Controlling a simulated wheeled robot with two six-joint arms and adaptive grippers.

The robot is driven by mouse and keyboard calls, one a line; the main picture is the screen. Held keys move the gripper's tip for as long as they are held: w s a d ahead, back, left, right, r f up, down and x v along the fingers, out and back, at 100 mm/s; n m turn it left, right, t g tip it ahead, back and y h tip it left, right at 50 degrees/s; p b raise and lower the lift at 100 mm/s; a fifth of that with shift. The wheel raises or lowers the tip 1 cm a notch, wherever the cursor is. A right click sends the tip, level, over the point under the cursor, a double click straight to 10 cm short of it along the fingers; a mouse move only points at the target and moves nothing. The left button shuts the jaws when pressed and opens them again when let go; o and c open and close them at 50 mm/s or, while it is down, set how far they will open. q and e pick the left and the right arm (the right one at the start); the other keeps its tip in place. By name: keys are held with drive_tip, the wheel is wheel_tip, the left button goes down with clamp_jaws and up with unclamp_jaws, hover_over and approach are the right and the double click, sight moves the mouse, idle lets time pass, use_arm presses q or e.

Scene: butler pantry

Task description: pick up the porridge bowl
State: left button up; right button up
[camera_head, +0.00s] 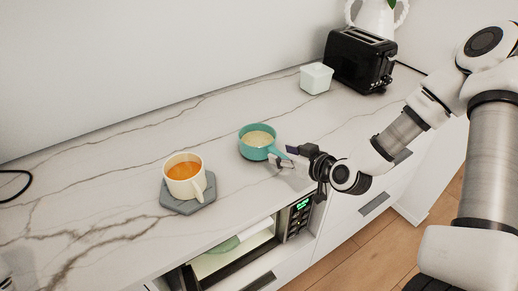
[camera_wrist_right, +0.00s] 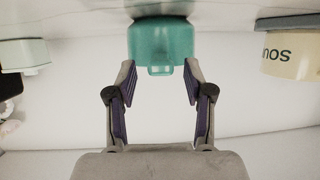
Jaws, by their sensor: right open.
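The porridge bowl (camera_head: 257,142) is a teal bowl with pale porridge in it and a handle on its right side. It stands upright on the marble counter. In the right wrist view the bowl (camera_wrist_right: 161,42) is ahead, with its handle towards my right gripper (camera_wrist_right: 160,85). The two fingers are apart, one on each side of the handle, with the tips near the bowl's wall; I cannot tell whether they touch. In the head view my right gripper (camera_head: 284,160) is low over the counter at the bowl's right. My left gripper is not in view.
A cream mug (camera_head: 183,178) of orange liquid stands on a grey hexagonal coaster (camera_head: 174,205) left of the bowl. A white lidded box (camera_head: 316,78), a black toaster (camera_head: 357,62) and a white pitcher (camera_head: 375,17) stand behind. An open microwave (camera_head: 299,217) is below the counter.

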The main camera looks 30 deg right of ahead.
sight(277, 152)
drive_tip(key=x, duration=0.3)
drive_tip(key=shift+w+a+f, duration=0.1)
drive_tip(key=c, duration=1)
